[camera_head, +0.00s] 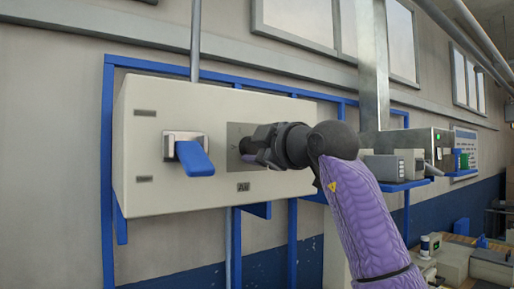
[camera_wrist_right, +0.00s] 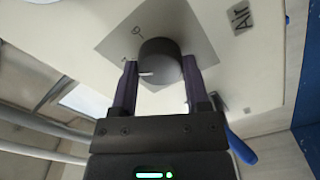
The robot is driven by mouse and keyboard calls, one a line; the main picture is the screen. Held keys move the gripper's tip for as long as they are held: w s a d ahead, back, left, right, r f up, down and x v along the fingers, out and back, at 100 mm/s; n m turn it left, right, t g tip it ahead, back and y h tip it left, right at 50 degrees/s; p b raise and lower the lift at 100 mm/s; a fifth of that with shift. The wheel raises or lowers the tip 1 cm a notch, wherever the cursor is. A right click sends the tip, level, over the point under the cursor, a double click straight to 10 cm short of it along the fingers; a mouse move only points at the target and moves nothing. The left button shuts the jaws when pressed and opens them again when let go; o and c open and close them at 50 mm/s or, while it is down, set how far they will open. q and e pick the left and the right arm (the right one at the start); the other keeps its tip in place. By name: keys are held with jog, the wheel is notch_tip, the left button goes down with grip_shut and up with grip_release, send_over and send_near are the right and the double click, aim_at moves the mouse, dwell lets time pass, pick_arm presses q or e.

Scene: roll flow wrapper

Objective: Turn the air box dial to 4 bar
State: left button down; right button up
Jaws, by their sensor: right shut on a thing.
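The air box (camera_head: 150,110) is a pale box on the wall with an "Air" label. Its dial (camera_wrist_right: 160,60) is a dark round knob on a grey square plate (camera_wrist_right: 115,45), with a white mark on its rim. My right gripper (camera_wrist_right: 159,80) is shut on the dial, one purple finger on each side. In the head view my right gripper (camera_head: 258,147) and wrist hide most of the dial and the plate. The scale marks are too small to read, so the setting cannot be told. My left gripper is not in view.
A blue lever (camera_head: 194,158) sticks out of the box left of the dial; it also shows in the wrist view (camera_wrist_right: 240,148). A blue frame (camera_head: 108,150) surrounds the box. Shelves with grey units (camera_head: 385,167) stand to the right.

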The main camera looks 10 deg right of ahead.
jog(key=o, duration=1.3)
jog(key=shift+d, duration=0.1)
jog(key=shift+s+f, duration=0.1)
jog(key=shift+s, duration=0.05)
jog(key=b+v, duration=0.5)
jog(key=v, duration=0.4)
jog(key=shift+s+d, duration=0.15)
jog(key=shift+s, duration=0.15)
